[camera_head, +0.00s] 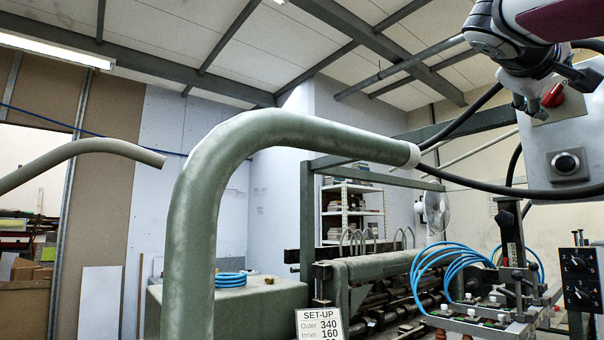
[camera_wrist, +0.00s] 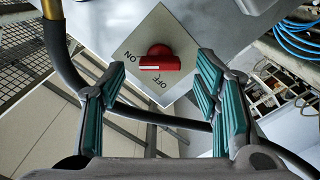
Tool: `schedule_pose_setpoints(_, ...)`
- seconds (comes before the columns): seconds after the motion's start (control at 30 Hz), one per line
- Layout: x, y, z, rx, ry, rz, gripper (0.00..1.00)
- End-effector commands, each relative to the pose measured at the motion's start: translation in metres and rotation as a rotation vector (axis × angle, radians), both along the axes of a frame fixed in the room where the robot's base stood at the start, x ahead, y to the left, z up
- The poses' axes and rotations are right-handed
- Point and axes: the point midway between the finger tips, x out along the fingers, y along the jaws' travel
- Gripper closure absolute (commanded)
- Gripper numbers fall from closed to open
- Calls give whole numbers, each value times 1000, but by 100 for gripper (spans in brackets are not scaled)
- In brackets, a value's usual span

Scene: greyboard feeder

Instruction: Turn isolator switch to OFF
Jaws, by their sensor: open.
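The red isolator switch (camera_wrist: 158,60) sits on a pale square plate (camera_wrist: 185,40) marked ON and OFF. In the wrist view ON is left of the switch and OFF is below it. The handle lies crosswise in that view, with a white mark near its left end; I cannot tell which setting it points to. My gripper (camera_wrist: 162,72) is open, with its teal-padded fingers on either side of the switch and apart from it.
A round black knob (camera_head: 566,162) is below the switch on the grey box (camera_head: 588,137). A thick black cable (camera_head: 475,188) runs to the box, and one passes near my left finger. A green pipe (camera_head: 200,220) crosses the head view. Blue hoses (camera_head: 440,260) are at lower right.

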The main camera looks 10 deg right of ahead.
Motion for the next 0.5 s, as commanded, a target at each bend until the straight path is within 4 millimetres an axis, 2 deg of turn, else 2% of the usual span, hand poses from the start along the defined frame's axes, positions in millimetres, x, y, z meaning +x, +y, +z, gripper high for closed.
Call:
schedule_pose_setpoints(0.2,10,-18,1,0,0,0,43)
schedule_pose_setpoints(0.5,13,-21,0,0,-1,1,43)
